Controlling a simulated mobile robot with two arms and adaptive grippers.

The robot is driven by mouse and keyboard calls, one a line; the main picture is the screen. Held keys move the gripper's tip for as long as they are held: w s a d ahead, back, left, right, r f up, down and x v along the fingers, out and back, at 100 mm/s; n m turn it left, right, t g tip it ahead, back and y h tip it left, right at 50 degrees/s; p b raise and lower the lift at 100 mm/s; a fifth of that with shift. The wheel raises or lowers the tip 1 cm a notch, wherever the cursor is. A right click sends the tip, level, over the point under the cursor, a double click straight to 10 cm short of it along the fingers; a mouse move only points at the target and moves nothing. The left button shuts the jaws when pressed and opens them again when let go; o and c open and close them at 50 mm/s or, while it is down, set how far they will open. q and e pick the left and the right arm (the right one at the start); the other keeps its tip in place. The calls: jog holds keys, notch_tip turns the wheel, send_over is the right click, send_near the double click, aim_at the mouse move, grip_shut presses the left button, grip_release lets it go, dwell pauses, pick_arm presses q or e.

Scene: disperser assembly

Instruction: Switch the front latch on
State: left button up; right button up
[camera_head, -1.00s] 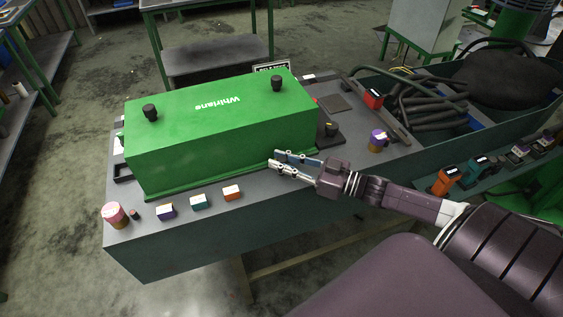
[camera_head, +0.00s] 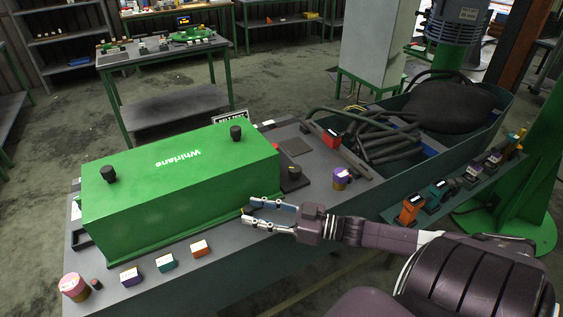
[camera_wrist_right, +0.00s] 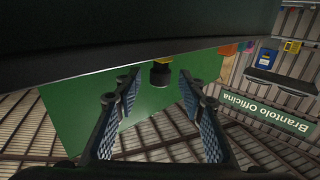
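The green box (camera_head: 180,190) with two black knobs on top stands on the grey table. My right gripper (camera_head: 247,211) is open, its fingers pointing left at the lower front edge of the box near its right end. In the right wrist view, a short black knob (camera_wrist_right: 160,74) with a bit of yellow above it sits between and beyond the open fingers (camera_wrist_right: 161,100), with no visible contact. Whether this knob is the front latch I cannot tell. My left gripper is in neither view.
Small purple (camera_head: 132,277), teal (camera_head: 167,263) and orange (camera_head: 200,248) blocks and a pink-topped cylinder (camera_head: 74,287) line the front of the table. A bin with black hoses (camera_head: 385,140) lies farther right.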

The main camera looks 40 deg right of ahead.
jog(key=v, duration=0.9)
jog(key=shift+s+d, duration=0.2)
jog(key=shift+s, duration=0.1)
